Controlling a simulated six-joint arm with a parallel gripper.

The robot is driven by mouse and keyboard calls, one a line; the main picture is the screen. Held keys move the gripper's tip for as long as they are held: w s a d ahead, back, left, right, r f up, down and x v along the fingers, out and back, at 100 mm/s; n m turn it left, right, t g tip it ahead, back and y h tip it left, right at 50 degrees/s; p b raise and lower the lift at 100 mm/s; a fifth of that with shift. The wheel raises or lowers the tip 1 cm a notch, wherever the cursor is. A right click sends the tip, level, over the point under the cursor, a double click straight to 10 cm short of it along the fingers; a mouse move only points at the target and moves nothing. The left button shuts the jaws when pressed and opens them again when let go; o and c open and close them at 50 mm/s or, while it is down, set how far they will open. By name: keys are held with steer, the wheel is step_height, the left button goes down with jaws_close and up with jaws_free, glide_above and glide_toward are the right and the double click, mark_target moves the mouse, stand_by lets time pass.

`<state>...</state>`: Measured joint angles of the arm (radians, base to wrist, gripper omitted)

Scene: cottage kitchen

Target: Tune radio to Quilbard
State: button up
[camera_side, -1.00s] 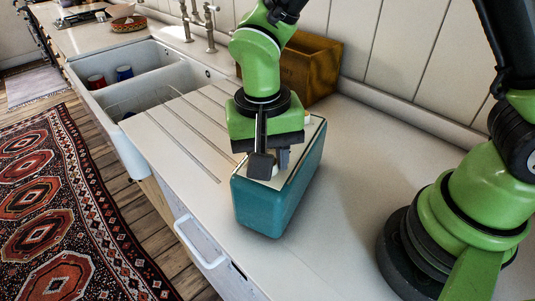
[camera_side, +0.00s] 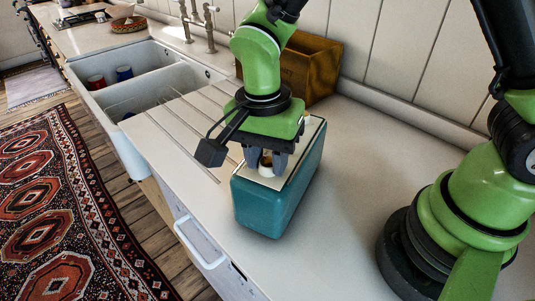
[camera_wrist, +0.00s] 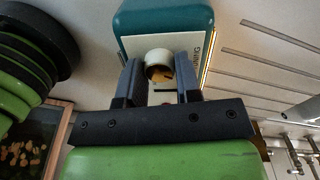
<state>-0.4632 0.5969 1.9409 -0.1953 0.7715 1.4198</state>
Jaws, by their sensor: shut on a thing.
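The radio (camera_side: 280,200) is a teal box with a cream top panel, standing on the counter; its teal end also shows in the wrist view (camera_wrist: 165,15). A round cream knob (camera_wrist: 160,66) rises from the panel. My gripper (camera_side: 266,166) is above the panel, shut on the knob, with a finger on each side of it. In the wrist view the fingers (camera_wrist: 160,80) flank the knob. The dial pointer and station marks are hidden or too small to tell.
A wooden crate (camera_side: 312,70) stands behind my gripper against the wall. The grooved drainboard (camera_side: 185,130) and white double sink (camera_side: 150,72) lie to the left. The counter right of the radio (camera_side: 350,190) is clear up to my base.

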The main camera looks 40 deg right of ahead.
mark_target(264, 160)
stand_by(0.3)
steer(key=o, duration=0.9)
steer(key=r, duration=1)
steer(key=shift+w+a, duration=0.1)
steer(key=shift+w, duration=0.2)
steer(key=s+d+r+n+t, duration=0.2)
steer(key=s+d+n, duration=0.1)
steer(key=s, duration=0.1)
steer(key=s+d+r+n+t+y, duration=0.1)
steer(key=s+d+r+n+t, duration=0.2)
steer(key=s+d, duration=0.1)
steer(key=s+d+r+n+t+y, duration=0.1)
steer(key=s+d+r+n+t, duration=0.1)
steer(key=s+d+r+n, duration=0.1)
steer(key=shift+s+d+t, duration=0.25)
steer(key=shift+s+t, duration=0.15)
steer(key=shift+s, duration=0.2)
